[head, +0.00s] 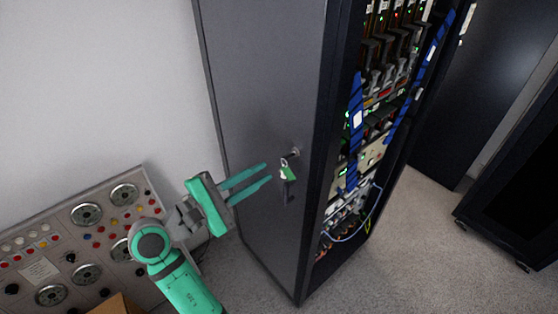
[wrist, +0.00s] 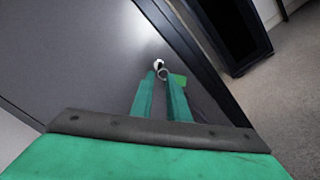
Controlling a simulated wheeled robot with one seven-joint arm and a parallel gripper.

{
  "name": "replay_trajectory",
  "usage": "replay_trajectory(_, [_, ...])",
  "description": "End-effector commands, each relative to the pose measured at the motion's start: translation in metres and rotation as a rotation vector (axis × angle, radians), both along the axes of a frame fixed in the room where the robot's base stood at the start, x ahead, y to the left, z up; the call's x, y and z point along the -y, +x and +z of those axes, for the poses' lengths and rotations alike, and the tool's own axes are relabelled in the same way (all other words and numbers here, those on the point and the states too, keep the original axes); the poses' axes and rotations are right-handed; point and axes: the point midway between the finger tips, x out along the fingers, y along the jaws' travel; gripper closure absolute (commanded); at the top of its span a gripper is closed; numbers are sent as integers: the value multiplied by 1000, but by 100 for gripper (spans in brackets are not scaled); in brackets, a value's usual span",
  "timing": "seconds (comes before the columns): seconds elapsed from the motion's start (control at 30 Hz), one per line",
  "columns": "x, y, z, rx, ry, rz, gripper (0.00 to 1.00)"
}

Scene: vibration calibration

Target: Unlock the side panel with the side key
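The side panel (head: 262,90) is the dark grey side of a tall cabinet, and it looks closed. A small silver lock or key head (head: 294,153) sticks out near its right edge, with a ring and a green tag (head: 288,173) hanging below it. I cannot tell the key apart from the lock. My gripper (head: 268,172) is open and empty, its two teal fingers pointing at the key from the left, just short of it.
The cabinet's open front shows racked electronics (head: 375,110) with blue cable bundles. A control panel with dials (head: 85,240) stands at the lower left, with a brown box edge (head: 117,304) by it. Another dark cabinet (head: 515,190) is at the right. Grey carpet (head: 410,240) between is clear.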

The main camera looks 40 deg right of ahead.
Motion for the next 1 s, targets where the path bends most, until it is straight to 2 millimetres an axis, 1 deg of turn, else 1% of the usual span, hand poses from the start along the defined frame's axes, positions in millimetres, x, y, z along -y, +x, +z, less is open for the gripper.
replay_trajectory(0.03, [11,0,0,0,0,-4,85])
replay_trajectory(0.2, [41,2,0,1,0,-3,85])
replay_trajectory(0.3, [56,4,0,1,0,-1,85])
replay_trajectory(0.43, [71,5,0,1,-1,-1,85])
replay_trajectory(0.6, [80,6,0,1,0,0,85])
replay_trajectory(0.87, [81,7,0,1,0,1,85])
replay_trajectory(0.9, [81,7,0,1,0,1,88])
replay_trajectory(0.97, [81,7,0,1,0,3,100])
replay_trajectory(1.0, [81,7,0,1,1,2,100])
